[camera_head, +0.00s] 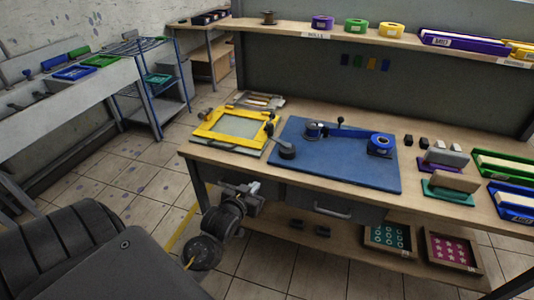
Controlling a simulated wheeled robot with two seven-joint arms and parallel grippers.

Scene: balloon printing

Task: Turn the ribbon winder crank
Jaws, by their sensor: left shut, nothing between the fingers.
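A blue device that looks like the ribbon winder sits on a blue mat (352,176) on the workbench. It has a dark spool (314,130), a blue arm (348,134) and a blue roll holder (380,145) at its right end. A small black knob (340,120) stands up at the back of the arm. A black lever with a round end (287,150) is at the mat's left edge; I cannot tell which part is the crank. My left gripper (250,190) is shut and empty, beside the bench's front edge, apart from the winder. My right gripper is out of view.
A yellow frame (228,126) lies left of the mat. A shelf (400,38) with rolls runs behind. Open bins (389,240) sit below the bench.

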